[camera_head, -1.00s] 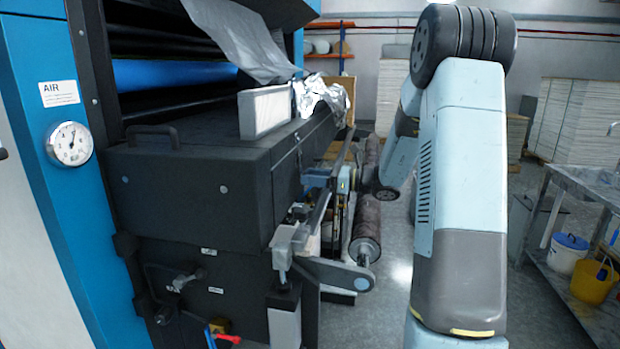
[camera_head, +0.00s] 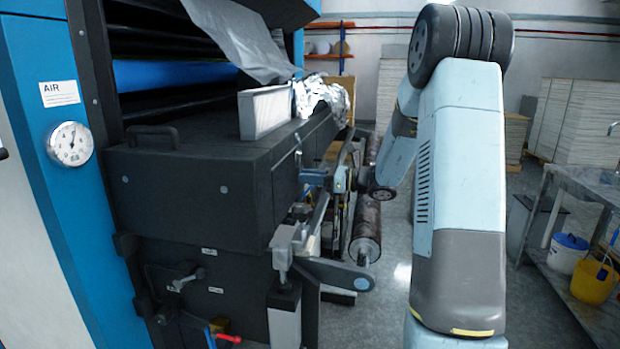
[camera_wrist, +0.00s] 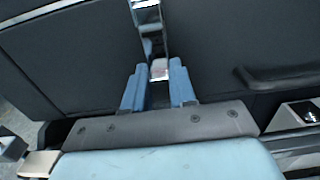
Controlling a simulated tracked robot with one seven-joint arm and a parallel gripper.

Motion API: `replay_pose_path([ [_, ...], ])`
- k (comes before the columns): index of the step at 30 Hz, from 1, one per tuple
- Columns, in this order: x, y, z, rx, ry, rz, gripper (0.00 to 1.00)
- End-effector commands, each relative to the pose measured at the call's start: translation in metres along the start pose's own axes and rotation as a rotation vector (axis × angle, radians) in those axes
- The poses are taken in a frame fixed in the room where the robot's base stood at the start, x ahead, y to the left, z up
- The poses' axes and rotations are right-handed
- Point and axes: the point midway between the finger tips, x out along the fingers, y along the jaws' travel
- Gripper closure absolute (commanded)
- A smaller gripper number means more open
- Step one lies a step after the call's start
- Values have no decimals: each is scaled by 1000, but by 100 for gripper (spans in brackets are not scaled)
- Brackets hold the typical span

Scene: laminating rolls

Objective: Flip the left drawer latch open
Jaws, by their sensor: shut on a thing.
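A bright metal drawer latch (camera_wrist: 159,70) runs as a narrow upright strip between two dark panels in the wrist view. My gripper (camera_wrist: 159,72) has its two blue fingers on either side of the latch's lower end and is shut on it. In the head view my gripper (camera_head: 304,172) is at the right-hand side face of the dark machine box (camera_head: 190,190). The latch is small there and mostly hard to make out. Whether the latch has swung out from the panels cannot be told.
A dark drawer handle (camera_wrist: 285,73) sticks out to the right of my fingers. Below my gripper are a metal bracket (camera_head: 290,240) and a long roller (camera_head: 366,235). A white block (camera_head: 265,112) and crumpled foil (camera_head: 318,93) lie on the box.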

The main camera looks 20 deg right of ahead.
Motion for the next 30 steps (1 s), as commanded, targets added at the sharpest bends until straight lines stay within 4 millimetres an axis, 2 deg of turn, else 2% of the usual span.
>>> replay_pose_path([
  [8,-1,0,1,-1,20,-1,100],
  [14,-6,0,5,-5,101,0,100],
  [30,-28,-1,29,-8,576,-1,100],
])
